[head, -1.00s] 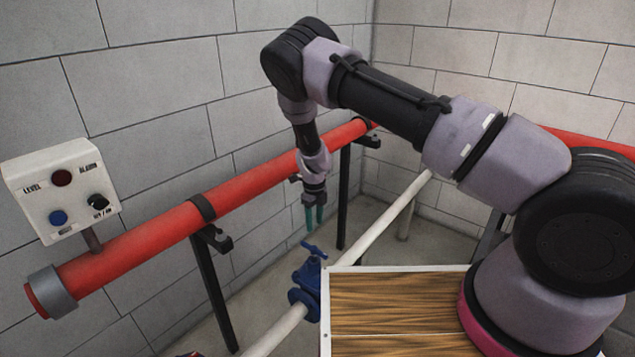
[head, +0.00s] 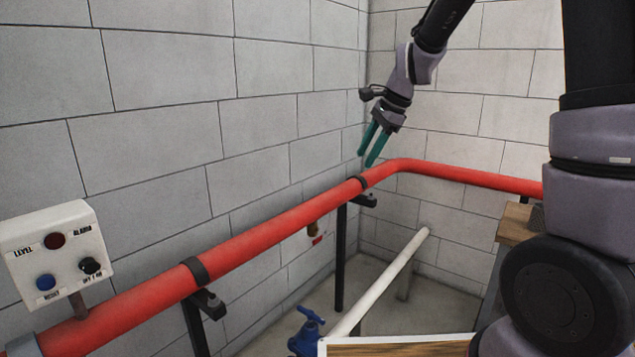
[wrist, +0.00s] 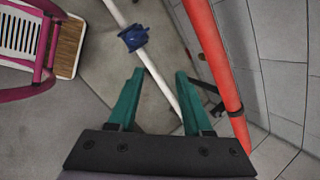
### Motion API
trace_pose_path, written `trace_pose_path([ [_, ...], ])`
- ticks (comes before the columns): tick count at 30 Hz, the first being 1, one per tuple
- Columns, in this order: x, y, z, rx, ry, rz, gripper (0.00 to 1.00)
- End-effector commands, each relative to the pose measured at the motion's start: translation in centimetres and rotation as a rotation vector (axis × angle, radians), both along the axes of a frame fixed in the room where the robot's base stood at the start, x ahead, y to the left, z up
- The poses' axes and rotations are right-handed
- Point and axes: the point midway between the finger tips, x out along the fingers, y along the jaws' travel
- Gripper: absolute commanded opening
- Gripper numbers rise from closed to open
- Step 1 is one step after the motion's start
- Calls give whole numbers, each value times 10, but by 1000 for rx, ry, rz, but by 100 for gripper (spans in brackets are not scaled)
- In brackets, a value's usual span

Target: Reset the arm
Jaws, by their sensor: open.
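My gripper (head: 368,146) is raised in the head view, pointing down near the room's corner, above the far part of the red pipe (head: 280,226). Its two green fingers are apart with nothing between them. In the wrist view my gripper (wrist: 158,82) is also open and empty. The white pipe (wrist: 160,70) passes below and between the fingers in that view, and the red pipe (wrist: 212,55) runs to the right of them.
A blue valve (head: 307,330) sits on the white pipe (head: 385,280). A control box (head: 58,255) with a red lamp and knobs stands at left on the red pipe. Black supports (head: 341,255) hold the pipe. A wood-topped surface (head: 400,349) is at the bottom. Block walls meet behind.

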Motion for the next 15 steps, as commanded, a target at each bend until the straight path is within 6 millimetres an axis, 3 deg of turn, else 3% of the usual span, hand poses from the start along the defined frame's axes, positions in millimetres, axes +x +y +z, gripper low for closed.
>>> trace_pose_path([
  [1,-14,-13,22,-6,-54,49,50],
  [6,-65,-49,70,-79,-224,235,50],
  [10,-108,-72,96,-170,-351,373,50],
  [15,-163,-98,114,-328,-491,543,50],
])
